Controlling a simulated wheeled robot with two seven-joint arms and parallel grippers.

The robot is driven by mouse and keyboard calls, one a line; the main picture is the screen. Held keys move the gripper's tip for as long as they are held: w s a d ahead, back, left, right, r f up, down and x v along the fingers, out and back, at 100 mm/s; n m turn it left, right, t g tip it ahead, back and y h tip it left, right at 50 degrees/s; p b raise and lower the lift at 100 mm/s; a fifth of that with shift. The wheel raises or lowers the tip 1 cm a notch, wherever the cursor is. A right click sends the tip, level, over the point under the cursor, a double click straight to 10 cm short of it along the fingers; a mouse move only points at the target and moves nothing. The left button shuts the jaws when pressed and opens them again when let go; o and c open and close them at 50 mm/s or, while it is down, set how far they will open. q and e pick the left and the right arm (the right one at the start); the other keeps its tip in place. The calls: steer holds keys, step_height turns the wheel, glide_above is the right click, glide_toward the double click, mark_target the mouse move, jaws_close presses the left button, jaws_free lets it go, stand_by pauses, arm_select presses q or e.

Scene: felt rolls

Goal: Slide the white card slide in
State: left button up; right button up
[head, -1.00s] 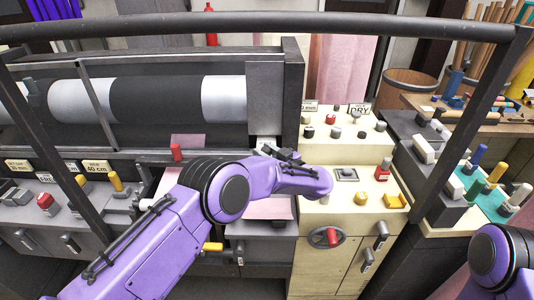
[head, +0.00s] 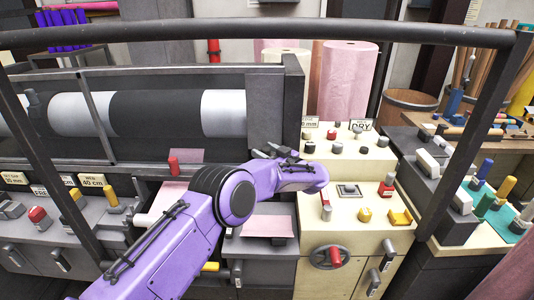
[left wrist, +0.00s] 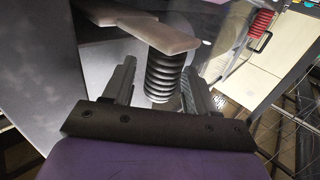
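My left gripper (head: 268,152) is at the right end of the roller machine, next to the cream console; its arm crosses the head view. In the left wrist view its two fingers (left wrist: 160,88) stand apart, on either side of a black ribbed piece (left wrist: 165,75). Gaps seem to show beside the piece, so it does not look clamped. A pale flat piece (left wrist: 150,35), perhaps the white card slide, lies just beyond the fingers, at the top of the ribbed piece. In the head view my gripper hides this spot. My right gripper is out of view.
A dark rail (head: 270,38) crosses the top. A pink felt roll (head: 347,80) stands behind. Grey control boxes (head: 440,190) stand at right.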

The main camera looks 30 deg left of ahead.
arm_select(q)
steer(key=shift+d, duration=0.1)
steer(key=shift+s+d+f, duration=0.1)
steer(key=shift+d, duration=0.2)
steer(key=b+v, duration=0.3)
steer(key=v, duration=0.6)
steer(key=shift+s+d, duration=0.15)
steer(key=shift+d, duration=0.2)
